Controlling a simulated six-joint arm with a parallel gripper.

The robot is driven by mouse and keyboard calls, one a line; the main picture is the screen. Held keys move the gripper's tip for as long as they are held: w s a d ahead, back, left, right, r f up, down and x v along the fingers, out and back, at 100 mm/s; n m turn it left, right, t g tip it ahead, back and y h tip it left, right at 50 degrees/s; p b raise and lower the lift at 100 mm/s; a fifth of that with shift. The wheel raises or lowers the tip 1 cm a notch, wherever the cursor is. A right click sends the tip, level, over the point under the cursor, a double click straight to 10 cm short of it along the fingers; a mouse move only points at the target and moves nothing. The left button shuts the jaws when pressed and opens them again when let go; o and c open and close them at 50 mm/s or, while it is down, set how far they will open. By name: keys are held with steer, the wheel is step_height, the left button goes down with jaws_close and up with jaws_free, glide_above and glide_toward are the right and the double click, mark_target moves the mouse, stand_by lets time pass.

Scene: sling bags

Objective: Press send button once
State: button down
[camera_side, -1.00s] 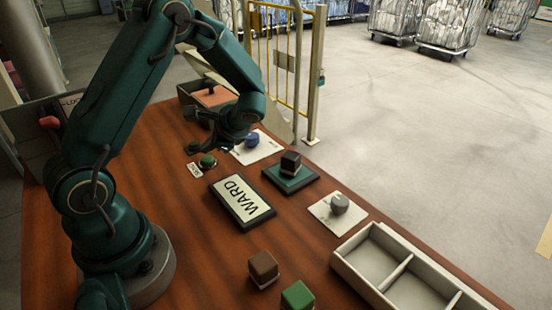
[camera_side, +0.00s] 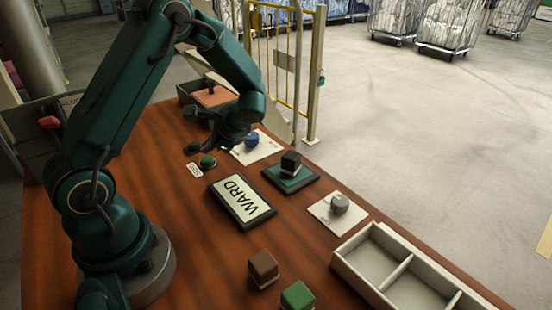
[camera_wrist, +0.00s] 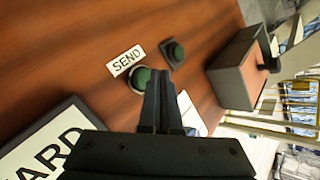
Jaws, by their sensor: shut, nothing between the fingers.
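The send button (camera_wrist: 139,78) is a green round push button in a dark ring. The white SEND label (camera_wrist: 126,60) lies beside it. In the side view the button (camera_side: 208,161) and its label (camera_side: 194,170) are on the brown table, left of the WARD sign. My gripper (camera_wrist: 161,74) is shut and empty. In the wrist view its fingertips appear just right of the send button and partly overlap its edge. In the side view my gripper sits just above and behind the button. I cannot tell whether the fingertips touch it.
The WARD sign (camera_side: 242,201), a blue knob (camera_side: 251,140), a black stamp (camera_side: 291,161), a grey knob (camera_side: 339,203), brown (camera_side: 262,265) and green (camera_side: 297,294) blocks and a divided tray (camera_side: 369,275) share the table.

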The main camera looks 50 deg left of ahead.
mark_target(211, 160)
steer(key=shift+f, duration=0.1)
stand_by(0.5)
steer(key=shift+f, duration=0.35)
steer(key=shift+f, duration=0.5)
stand_by(0.6)
steer(key=shift+r, duration=0.95)
steer(key=shift+r, duration=2.5)
